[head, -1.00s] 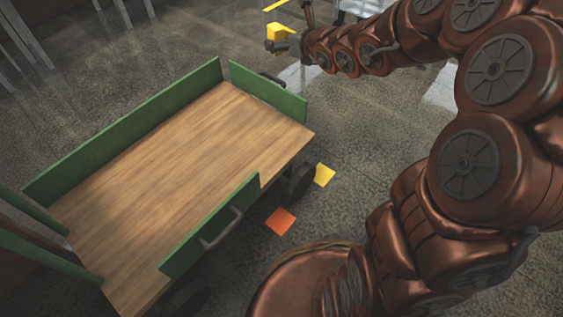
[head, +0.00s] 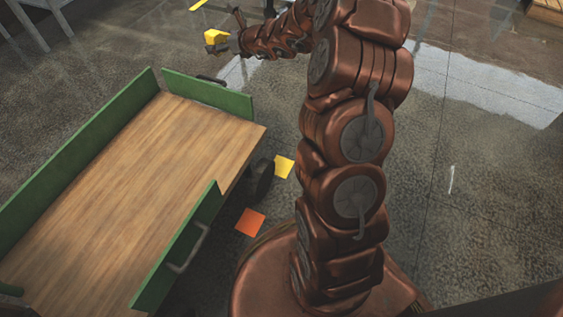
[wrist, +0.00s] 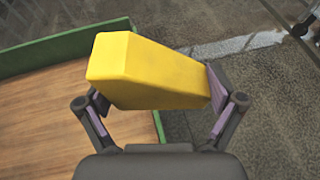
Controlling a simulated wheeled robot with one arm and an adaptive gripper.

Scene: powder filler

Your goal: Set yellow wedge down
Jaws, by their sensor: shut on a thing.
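The yellow wedge (wrist: 150,75) is held in my gripper (wrist: 155,95), with a finger pad at each side in the wrist view. It sits tilted across the jaws and covers most of the left finger's pad. In the head view the yellow wedge (head: 215,37) is small at the top, at the end of my outstretched arm, and my gripper (head: 217,46) shows just below it. The wedge appears held above the floor, beyond the far end of the cart.
A green-sided cart (head: 130,165) with a bare wooden bed stands at left. A yellow square (head: 284,167) and an orange square (head: 250,222) lie on the floor beside it. A yellow piece (head: 198,5) shows at the top. Open floor (head: 480,190) lies to the right.

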